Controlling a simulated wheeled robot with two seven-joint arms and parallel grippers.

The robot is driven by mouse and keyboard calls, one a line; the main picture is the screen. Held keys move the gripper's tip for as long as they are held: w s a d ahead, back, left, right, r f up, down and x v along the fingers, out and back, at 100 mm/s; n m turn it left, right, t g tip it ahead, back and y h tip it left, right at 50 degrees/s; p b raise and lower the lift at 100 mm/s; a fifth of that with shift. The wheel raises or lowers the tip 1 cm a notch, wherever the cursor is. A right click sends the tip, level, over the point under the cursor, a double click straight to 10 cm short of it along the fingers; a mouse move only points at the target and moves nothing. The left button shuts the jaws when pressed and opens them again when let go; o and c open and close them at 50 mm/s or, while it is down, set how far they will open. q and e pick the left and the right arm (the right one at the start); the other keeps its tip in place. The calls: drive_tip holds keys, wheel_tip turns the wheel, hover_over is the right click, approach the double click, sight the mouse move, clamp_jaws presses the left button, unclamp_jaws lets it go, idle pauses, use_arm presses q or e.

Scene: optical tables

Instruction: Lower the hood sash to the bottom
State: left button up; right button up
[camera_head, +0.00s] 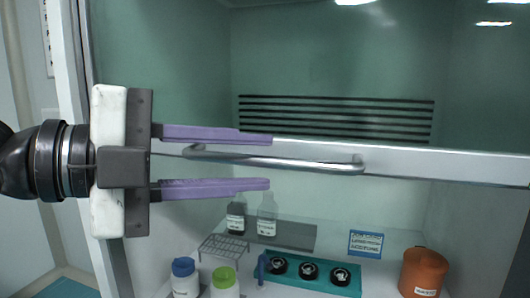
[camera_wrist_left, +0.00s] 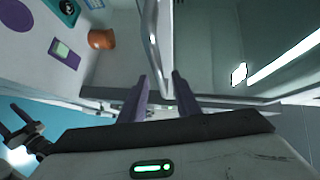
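The hood sash is a glass pane with a pale horizontal bottom rail (camera_head: 440,164), seen partway up in the head view. A round metal handle (camera_head: 300,161) runs along the rail; in the left wrist view the handle (camera_wrist_left: 157,50) runs up from between the fingers. My left gripper (camera_head: 271,162) comes in from the left with its two purple fingers apart, one above and one below the handle's left part. The fingers look clear of the bar. In the left wrist view the left gripper (camera_wrist_left: 160,80) also shows open.
Inside the hood are two bottles (camera_head: 267,215), a wire rack (camera_head: 224,247), a teal tray (camera_head: 312,277) with black round items, an orange container (camera_head: 424,272) and a blue-white sign (camera_head: 366,243). White bottles with blue (camera_head: 185,280) and green (camera_head: 224,283) caps stand near the front.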

use_arm(q)
drive_tip(key=x, duration=0.2)
drive_tip(key=shift+d, duration=0.25)
drive_tip(key=shift+w+d, duration=0.1)
drive_tip(key=shift+w, duration=0.05)
clamp_jaws()
drive_tip(key=shift+f, duration=0.1)
